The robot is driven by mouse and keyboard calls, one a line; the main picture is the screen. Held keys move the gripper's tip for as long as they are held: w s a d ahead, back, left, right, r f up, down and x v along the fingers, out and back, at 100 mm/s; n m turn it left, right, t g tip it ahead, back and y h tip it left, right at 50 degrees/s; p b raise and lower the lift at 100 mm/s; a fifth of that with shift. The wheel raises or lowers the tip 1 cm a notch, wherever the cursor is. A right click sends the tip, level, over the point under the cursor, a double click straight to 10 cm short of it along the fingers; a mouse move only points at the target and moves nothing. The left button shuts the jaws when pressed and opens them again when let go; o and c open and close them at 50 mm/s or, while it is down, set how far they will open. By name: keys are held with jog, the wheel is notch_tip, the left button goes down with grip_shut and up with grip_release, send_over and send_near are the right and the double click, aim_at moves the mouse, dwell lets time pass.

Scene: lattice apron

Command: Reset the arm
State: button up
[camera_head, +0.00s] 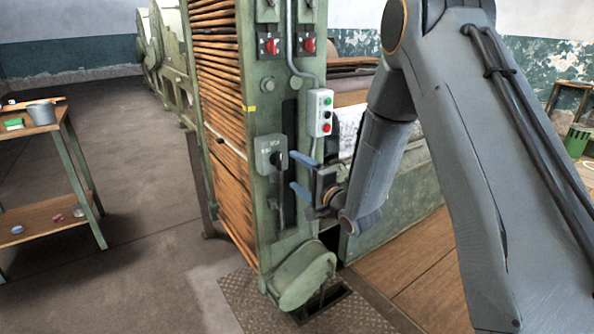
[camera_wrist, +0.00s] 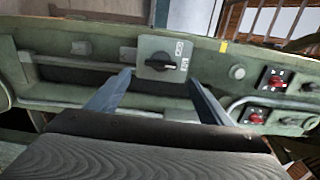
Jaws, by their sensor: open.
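My gripper (camera_head: 300,174) is open and empty in the head view, at the end of my grey arm. Its two blue-grey fingers point left toward the green machine post (camera_head: 262,105). In the wrist view my gripper (camera_wrist: 158,82) has its fingers spread on either side of a grey switch box (camera_wrist: 150,45) with a black rotary knob (camera_wrist: 160,63). The box also shows in the head view (camera_head: 265,150), just left of the fingertips. I cannot tell whether the fingers touch the box or post.
A push-button box (camera_head: 320,112) sits close above my gripper. Red switches (camera_head: 268,46) are higher on the post; they also show in the wrist view (camera_wrist: 272,80). A wooden-topped cart (camera_head: 42,130) with a grey bucket (camera_head: 41,113) stands left. The floor between cart and machine is clear.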

jog(key=s+d+n+g+h+p, duration=0.3)
jog(key=s+d+n+g+h, duration=0.4)
jog(key=s+d, duration=0.55)
jog(key=s+d+r+n+g+h+p, duration=0.1)
jog(key=s+d+n+g, duration=0.1)
jog(key=s, duration=1.1)
jog(key=s+d+r+n+g+h+p, duration=0.1)
jog(key=s+d+g, duration=0.3)
jog(key=s, duration=1)
jog(key=shift+d+r+n+g+h+p, duration=0.25)
jog(key=shift+n+g+h, duration=0.35)
jog(key=shift+g, duration=0.4)
jog(key=shift+f, duration=0.1)
